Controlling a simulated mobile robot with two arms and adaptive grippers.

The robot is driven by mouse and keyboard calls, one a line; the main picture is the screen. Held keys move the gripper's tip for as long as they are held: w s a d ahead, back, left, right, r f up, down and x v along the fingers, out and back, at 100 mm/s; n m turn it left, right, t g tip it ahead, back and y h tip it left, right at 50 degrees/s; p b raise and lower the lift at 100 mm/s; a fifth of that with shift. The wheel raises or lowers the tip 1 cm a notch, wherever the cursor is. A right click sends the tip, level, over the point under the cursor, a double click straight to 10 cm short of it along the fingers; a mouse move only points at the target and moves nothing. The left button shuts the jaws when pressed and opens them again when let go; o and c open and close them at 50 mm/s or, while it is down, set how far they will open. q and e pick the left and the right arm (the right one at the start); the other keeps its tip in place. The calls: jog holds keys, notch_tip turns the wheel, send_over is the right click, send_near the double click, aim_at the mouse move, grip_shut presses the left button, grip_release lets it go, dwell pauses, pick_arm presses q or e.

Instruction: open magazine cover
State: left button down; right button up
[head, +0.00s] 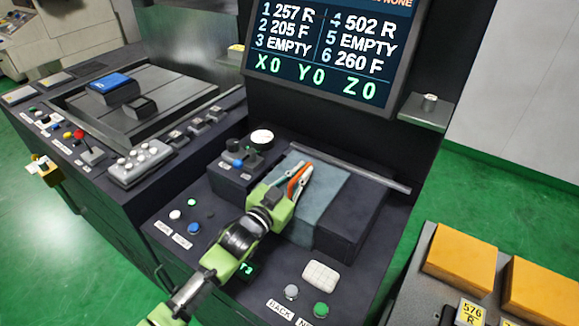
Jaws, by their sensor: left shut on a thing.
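The magazine cover (328,187) is a blue-grey panel on top of the dark console box below the screen. It looks closed, lying flat. My left gripper (299,178) reaches in from the lower left and is over the cover's left part. Its fingers are shut on a narrow orange piece, which looks like the cover's handle. The fingers hide much of this handle and part of the cover. My right gripper is not in view.
A grey bar (350,167) runs along the back of the box. A screen (325,50) stands behind. Grey and green buttons (320,310) and a white pad (320,273) are in front. Orange blocks (465,258) sit on a bench at right.

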pick_arm(q)
jog(key=s+d, duration=0.2)
jog(key=d, duration=0.1)
jog(key=s+d, duration=0.2)
jog(key=d, duration=0.1)
jog(key=s+d, duration=0.2)
jog(key=d, duration=0.2)
jog(key=shift+s, duration=0.35)
jog(key=c, duration=2.1)
grip_release()
jog(key=shift+c, duration=0.2)
jog(key=shift+s+a, duration=0.15)
jog(key=shift+a, duration=0.05)
jog(key=v, duration=1.1)
jog(key=shift+s+a, duration=0.1)
jog(key=shift+s, duration=0.1)
jog(key=shift+f, duration=0.1)
